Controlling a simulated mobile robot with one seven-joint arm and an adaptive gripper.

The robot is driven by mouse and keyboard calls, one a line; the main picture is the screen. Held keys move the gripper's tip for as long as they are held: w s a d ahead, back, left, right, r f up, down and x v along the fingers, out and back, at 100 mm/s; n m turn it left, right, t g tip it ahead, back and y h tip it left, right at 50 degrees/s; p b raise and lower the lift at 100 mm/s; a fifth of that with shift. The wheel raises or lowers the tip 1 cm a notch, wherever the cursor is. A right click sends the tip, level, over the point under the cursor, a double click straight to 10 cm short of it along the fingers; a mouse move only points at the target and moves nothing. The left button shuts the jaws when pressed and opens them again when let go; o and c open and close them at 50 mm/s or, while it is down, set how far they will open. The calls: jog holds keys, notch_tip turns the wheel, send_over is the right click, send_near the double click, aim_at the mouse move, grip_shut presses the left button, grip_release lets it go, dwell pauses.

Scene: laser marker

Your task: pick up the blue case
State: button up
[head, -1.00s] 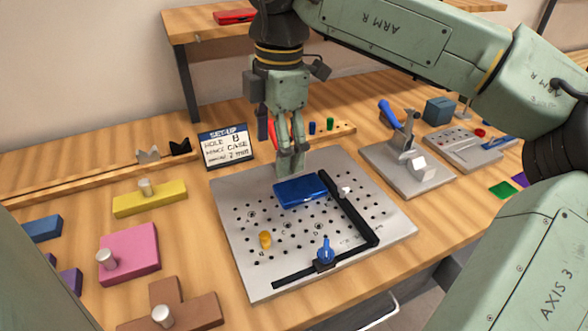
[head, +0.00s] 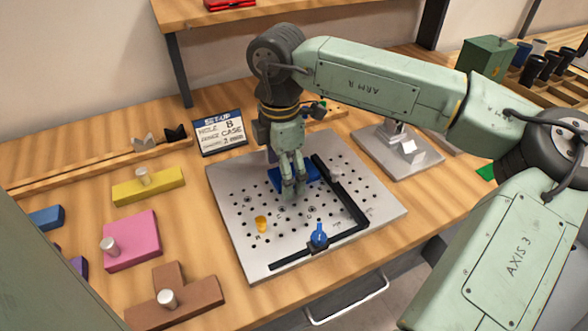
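The blue case (head: 312,174) lies flat on the grey perforated plate (head: 232,204), beside a black fence bar. My gripper (head: 293,191) points down in front of the case in the head view and hides its middle; blue shows on both sides of the fingers. The two fingers look close together with a narrow gap. I cannot tell whether they touch the case or are above it.
A black L-shaped fence (head: 348,200) with a blue-knobbed clamp (head: 319,236) and a yellow peg (head: 261,224) stand on the plate. A set-up sign (head: 221,132) is behind it. Yellow (head: 150,187), pink (head: 131,240) and brown (head: 180,305) knobbed pieces lie left.

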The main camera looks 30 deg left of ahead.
jog(key=shift+c, duration=0.5)
jog(key=c, duration=1.2)
jog(key=shift+o, duration=0.2)
